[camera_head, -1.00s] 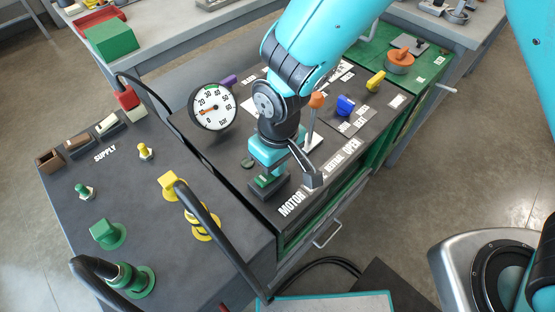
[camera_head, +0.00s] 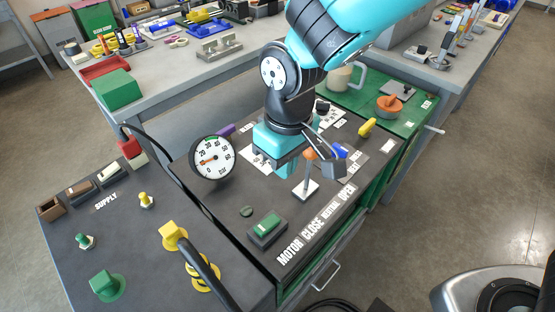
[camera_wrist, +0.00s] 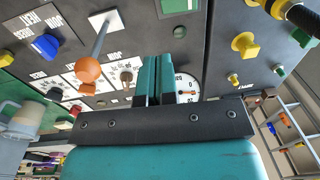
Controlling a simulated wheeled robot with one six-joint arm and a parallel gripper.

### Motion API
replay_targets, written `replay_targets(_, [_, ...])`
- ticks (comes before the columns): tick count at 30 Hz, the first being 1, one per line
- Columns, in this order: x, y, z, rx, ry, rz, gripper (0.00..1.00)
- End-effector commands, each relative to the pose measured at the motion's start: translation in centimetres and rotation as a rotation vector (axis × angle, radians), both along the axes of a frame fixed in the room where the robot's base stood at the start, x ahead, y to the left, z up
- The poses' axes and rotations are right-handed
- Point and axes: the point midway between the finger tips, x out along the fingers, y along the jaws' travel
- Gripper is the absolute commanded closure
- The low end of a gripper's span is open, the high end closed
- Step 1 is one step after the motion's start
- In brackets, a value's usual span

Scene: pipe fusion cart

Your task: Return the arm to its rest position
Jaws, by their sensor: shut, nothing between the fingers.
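My arm hangs over the black cart panel (camera_head: 225,225) from the upper right. My gripper (camera_head: 290,168) is shut and empty, in the air above the panel, behind the orange-knobbed lever as seen in the head view. In the wrist view my gripper's two turquoise fingers (camera_wrist: 157,80) lie side by side with nothing between them, in front of the gauge (camera_wrist: 186,90). The green rocker switch (camera_head: 267,226) by the MOTOR label is clear of my gripper. My wrist partly covers the blue knob (camera_head: 340,151).
The lever (camera_head: 308,178) stands up close to my gripper. The gauge (camera_head: 212,158) rises at the panel's left. A supply panel with a yellow valve (camera_head: 173,235) and hose is at lower left. A grey workbench (camera_head: 160,65) stands behind; open floor lies right.

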Motion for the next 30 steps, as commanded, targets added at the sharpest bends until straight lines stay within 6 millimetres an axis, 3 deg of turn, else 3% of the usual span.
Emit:
replay_targets(7, [-0.1, -0.3, 0.7, 0.007, 0.001, -0.004, 1.0])
replay_targets(11, [-0.7, -2.5, 3.3, 0.056, 0.006, -0.033, 1.0])
replay_targets(15, [-3.1, -6.5, 7.6, 0.145, 0.011, -0.078, 1.0])
replay_targets(19, [-6.4, -9.5, 10.4, 0.222, 0.007, -0.106, 1.0])
replay_targets(24, [-9.9, -11.6, 12.1, 0.286, -0.007, -0.123, 1.0])
replay_targets(30, [-11.2, -12.1, 12.4, 0.306, -0.01, -0.124, 1.0])
